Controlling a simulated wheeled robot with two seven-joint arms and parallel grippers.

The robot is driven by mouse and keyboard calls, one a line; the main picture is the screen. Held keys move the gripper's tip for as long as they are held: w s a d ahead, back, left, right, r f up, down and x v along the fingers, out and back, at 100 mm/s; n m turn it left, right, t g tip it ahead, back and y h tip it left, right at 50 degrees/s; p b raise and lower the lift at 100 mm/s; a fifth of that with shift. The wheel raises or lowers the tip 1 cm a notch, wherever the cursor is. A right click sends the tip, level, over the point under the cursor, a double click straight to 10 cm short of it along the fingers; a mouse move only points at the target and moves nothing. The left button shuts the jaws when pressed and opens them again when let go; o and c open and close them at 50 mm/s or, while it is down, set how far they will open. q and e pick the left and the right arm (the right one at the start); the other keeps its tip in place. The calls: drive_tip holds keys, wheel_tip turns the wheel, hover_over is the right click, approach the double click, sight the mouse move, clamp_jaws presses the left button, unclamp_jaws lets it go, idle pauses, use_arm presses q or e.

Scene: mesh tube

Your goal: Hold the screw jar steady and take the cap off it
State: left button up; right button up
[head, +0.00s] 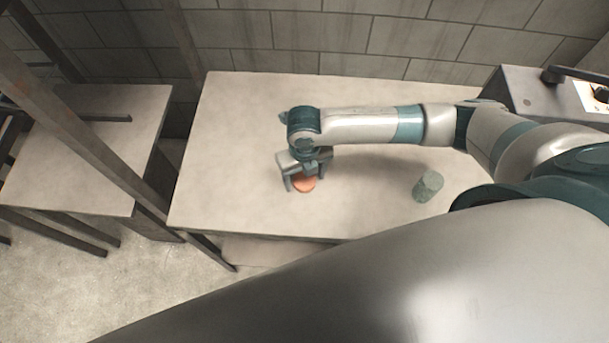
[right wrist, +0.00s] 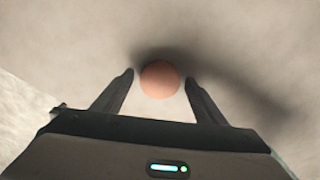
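A round orange-red thing (head: 304,184), seen from above, is on the table below my right gripper; it could be the jar's cap, and I cannot tell whether a jar body is under it. In the right wrist view the orange round top (right wrist: 160,80) lies between the fingertips, with a small gap on each side. My right gripper (head: 303,179) is open and points down around it; it also shows in the right wrist view (right wrist: 160,79). My left gripper is not in view.
A grey-green cylinder (head: 428,186) stands on the pale table (head: 240,140) right of my right gripper. A metal box (head: 540,95) with a handle is at the right. A second table (head: 80,150) stands at the left beyond a rusty post (head: 90,135). The table's left part is clear.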

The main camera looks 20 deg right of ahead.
sight(304, 179)
drive_tip(key=shift+r, duration=0.15)
wheel_tip(304, 179, up, 12)
drive_tip(key=b, duration=0.3)
drive_tip(key=shift+b, duration=0.3)
drive_tip(key=shift+s, duration=0.1)
idle(0.8)
